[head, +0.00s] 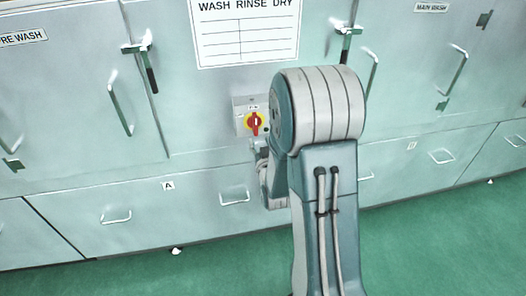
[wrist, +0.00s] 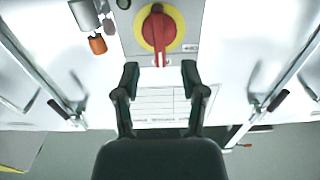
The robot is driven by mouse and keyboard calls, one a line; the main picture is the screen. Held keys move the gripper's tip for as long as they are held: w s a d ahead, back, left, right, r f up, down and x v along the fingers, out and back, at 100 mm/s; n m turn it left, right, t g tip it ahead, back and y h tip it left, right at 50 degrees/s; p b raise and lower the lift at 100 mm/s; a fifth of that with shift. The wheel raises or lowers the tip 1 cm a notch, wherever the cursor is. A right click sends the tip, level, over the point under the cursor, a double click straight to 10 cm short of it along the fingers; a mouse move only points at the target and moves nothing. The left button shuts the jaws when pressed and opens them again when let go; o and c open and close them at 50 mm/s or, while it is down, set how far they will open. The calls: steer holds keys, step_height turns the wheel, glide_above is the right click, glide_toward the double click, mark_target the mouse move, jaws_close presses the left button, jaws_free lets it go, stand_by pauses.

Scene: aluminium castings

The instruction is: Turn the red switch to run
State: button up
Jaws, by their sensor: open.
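The red switch (head: 255,123) is a red handle on a round yellow plate, on a grey box (head: 240,104) fixed to the machine front. Its handle stands about upright in the head view. The wrist view looks turned over, with the printed chart below the switch. There the red handle (wrist: 158,35) points down the picture from the yellow plate (wrist: 179,28). My gripper (wrist: 160,72) is open and empty, one finger to each side of the handle's line, with its tips just below the handle's end. In the head view my arm largely hides the gripper.
The WASH RINSE DRY chart (head: 248,35) is above the switch box. Door handles (head: 120,108) and latches stick out on both sides. A grey cylinder (wrist: 84,14) and an orange-ended piece (wrist: 97,45) sit left of the box in the wrist view. Green floor (head: 150,278) lies in front.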

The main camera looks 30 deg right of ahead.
steer(key=v, duration=0.4)
steer(key=shift+s+a, duration=0.15)
steer(key=shift+s, duration=0.15)
steer(key=s+a+r+n+g+y, duration=0.2)
steer(key=s+a+r+g+y, duration=0.15)
steer(key=a+r+g, duration=0.35)
steer(key=s+a+r+g, duration=0.2)
steer(key=s+a, duration=0.1)
steer(key=s, duration=0.6)
steer(key=s+a+r+n+g+y, duration=0.1)
steer(key=s+a+r+g, duration=0.1)
steer(key=s, duration=0.8)
steer(key=shift+a+r+g, duration=0.4)
steer(key=shift+a+r, duration=0.25)
steer(key=shift+a, duration=0.2)
steer(key=shift+y, duration=0.25)
